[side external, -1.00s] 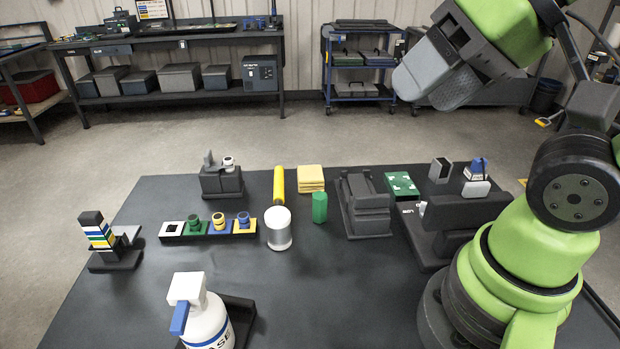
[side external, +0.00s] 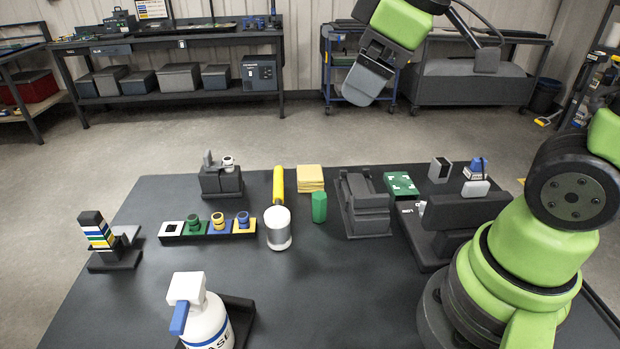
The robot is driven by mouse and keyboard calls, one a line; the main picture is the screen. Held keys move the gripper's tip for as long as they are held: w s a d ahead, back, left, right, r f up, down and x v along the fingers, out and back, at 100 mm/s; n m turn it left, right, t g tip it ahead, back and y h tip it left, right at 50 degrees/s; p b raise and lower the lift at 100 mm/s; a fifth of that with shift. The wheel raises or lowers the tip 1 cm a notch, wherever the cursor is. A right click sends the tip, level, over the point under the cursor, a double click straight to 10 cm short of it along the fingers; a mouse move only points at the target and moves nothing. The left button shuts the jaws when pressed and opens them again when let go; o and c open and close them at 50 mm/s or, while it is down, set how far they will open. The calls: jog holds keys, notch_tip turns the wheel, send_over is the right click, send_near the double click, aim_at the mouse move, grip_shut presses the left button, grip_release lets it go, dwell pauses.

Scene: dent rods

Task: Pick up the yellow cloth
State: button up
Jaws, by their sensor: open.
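The yellow cloth (side external: 310,178) looks like a folded square stack and lies flat near the back edge of the dark table. My gripper (side external: 362,84) hangs in the air above and behind the table, up and to the right of the cloth in the picture. Its grey fingers overlap in this view, so the gap between them is hidden. Nothing shows held in it, and it is well apart from the cloth.
A yellow-handled tool with a silver head (side external: 278,226) lies just left of the cloth. A green block (side external: 319,207) stands in front of it. A dark grey fixture (side external: 364,205) is to the right. The table's front middle (side external: 330,290) is clear.

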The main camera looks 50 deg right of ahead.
jog(key=w+d+f+n+g+h, duration=0.1)
jog(key=w+d+f+n, duration=0.1)
jog(key=w+f+n, duration=0.3)
jog(key=n+g+h, duration=0.2)
jog(key=n, duration=1.5)
send_over(310, 173)
jog(key=a, duration=0.2)
jog(key=f, duration=1.3)
jog(key=s+f, duration=0.1)
jog(key=f, duration=0.5)
jog(key=shift+d+f, duration=0.2)
jog(key=shift+d, duration=0.05)
jog(key=shift+x, duration=3)
jog(key=shift+s, duration=0.1)
jog(key=c, duration=1)
